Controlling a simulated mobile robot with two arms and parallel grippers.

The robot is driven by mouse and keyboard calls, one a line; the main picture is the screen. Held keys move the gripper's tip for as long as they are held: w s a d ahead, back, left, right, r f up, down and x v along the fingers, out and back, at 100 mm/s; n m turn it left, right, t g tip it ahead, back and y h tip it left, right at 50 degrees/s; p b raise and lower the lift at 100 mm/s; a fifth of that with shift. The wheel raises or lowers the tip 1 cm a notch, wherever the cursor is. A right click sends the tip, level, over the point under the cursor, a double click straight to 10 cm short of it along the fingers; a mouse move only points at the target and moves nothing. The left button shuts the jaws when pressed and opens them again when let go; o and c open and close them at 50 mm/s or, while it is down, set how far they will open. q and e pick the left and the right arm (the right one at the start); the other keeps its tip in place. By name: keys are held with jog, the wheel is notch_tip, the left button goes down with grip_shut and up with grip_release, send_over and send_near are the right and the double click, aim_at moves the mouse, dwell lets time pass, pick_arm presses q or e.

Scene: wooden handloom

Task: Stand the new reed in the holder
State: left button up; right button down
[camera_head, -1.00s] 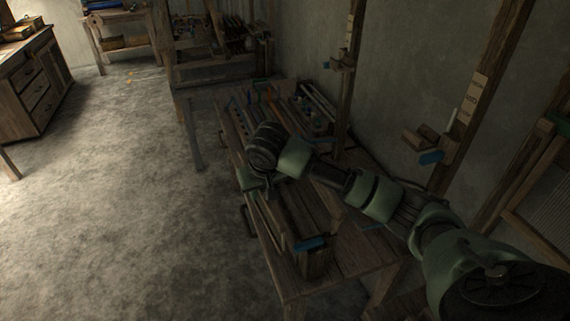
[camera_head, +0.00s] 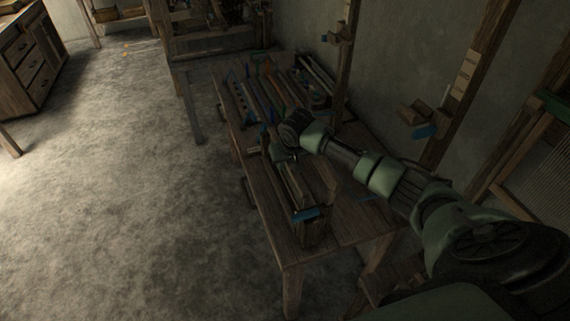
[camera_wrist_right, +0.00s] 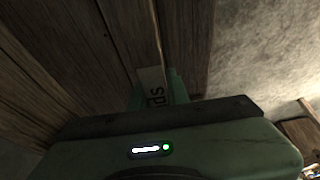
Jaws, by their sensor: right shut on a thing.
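My right gripper (camera_head: 277,153) is low over the near half of the wooden bench, at the far end of a long narrow wooden rack (camera_head: 316,233) with a blue mark on its near end. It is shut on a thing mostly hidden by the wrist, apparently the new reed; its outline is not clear. I cannot tell which part is the holder. My left gripper is out of view.
Long bars and small tools lie on the bench's far half (camera_head: 262,95). Wooden posts (camera_head: 462,85) with small brackets (camera_head: 422,121), one blue-marked, stand along the wall on the right. A ribbed frame (camera_head: 540,203) is at far right. The floor left of the bench is clear.

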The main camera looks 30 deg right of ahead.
aim_at(285, 174)
jog(key=shift+f, duration=0.5)
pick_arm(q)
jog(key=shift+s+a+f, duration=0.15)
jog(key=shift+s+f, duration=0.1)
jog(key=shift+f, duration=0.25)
pick_arm(e)
jog(key=shift+r, duration=0.1)
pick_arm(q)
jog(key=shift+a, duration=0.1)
pick_arm(e)
jog(key=shift+f+b, duration=0.85)
jog(key=shift+f, duration=1.3)
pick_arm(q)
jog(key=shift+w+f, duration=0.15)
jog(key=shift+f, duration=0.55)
pick_arm(e)
jog(key=c, duration=1.3)
grip_release()
